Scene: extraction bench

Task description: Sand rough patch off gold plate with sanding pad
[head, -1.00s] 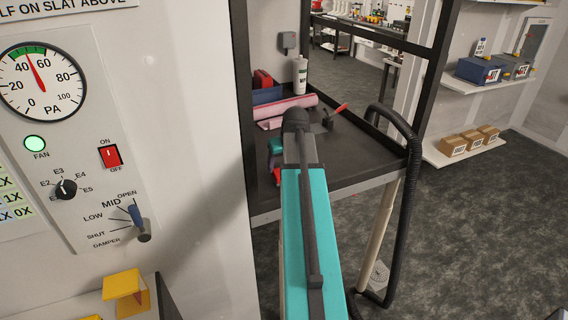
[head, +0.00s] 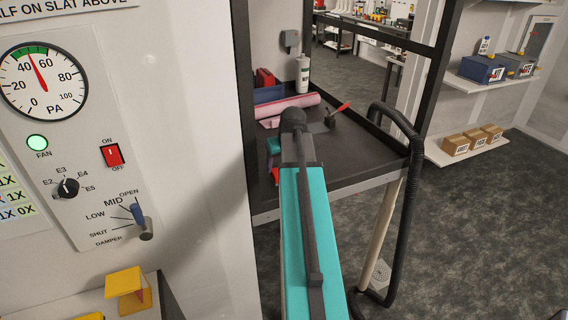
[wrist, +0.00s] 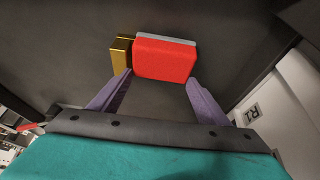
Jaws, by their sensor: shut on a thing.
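In the wrist view my gripper (wrist: 160,77) has two purple fingers shut on a red pad (wrist: 165,58) with a grey layer along its far edge. I take this to be the sanding pad. A gold piece (wrist: 121,52), likely the gold plate, shows just left of the pad. It is partly covered, and I cannot tell whether the two touch. The rough patch cannot be made out.
The dark bench top (head: 365,160) holds a pink roll (head: 290,108), a white bottle (head: 302,75) and a red-handled tool (head: 338,112). A black hose (head: 416,190) hangs over its right edge. A panel wall with a gauge (head: 42,82) stands close on the left.

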